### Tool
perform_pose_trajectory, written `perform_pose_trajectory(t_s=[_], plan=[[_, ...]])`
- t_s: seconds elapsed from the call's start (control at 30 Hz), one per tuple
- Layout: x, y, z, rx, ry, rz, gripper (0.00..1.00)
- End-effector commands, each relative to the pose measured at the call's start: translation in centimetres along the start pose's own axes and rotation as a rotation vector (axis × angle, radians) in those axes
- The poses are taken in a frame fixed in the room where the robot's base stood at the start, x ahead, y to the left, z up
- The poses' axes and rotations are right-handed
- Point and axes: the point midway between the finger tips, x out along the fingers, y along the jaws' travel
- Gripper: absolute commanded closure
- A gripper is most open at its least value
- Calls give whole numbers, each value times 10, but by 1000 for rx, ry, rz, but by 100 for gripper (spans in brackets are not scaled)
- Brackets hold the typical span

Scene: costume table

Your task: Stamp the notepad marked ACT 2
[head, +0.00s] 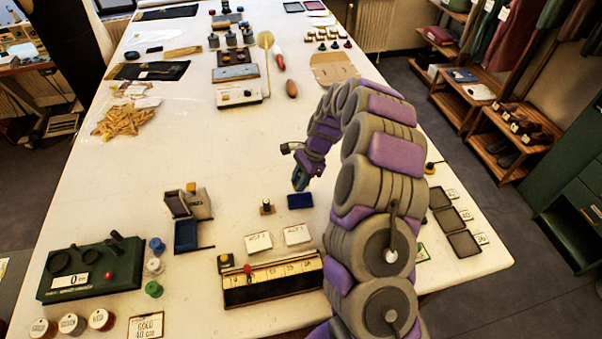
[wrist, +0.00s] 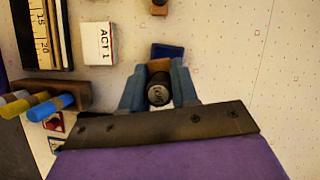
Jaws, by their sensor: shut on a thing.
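My gripper (head: 300,182) is shut on a stamp (wrist: 159,92) with a black round cap and a brown block; the cap's lettering is too small to read. The stamp is between the blue-grey fingers (wrist: 158,88) in the wrist view. The blue ink pad (head: 300,201) lies close by the fingertips; it also shows just past the stamp in the wrist view (wrist: 168,50). Two white notepads lie side by side, a left one (head: 258,242) and a right one (head: 297,235), their marks unclear there. The wrist view shows one notepad (wrist: 98,43) marked ACT 1.
A small wooden stamp (head: 267,207) stands left of the ink pad. A long box with a ruler (head: 272,284) lies in front of the notepads. A hinged box (head: 187,210) stands to the left. The table is clear behind the ink pad.

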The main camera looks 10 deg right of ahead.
Motion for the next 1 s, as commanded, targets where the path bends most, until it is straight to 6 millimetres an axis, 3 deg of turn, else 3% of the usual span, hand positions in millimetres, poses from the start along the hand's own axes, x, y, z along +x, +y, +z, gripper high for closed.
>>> perform_pose_trajectory(t_s=[0.27, 0.8, 1.0], plan=[[6, -2, -6, 80, -2, -28, 90], [50, -2, -24, 77, -1, -29, 90], [56, -2, -26, 75, -1, -28, 90]])
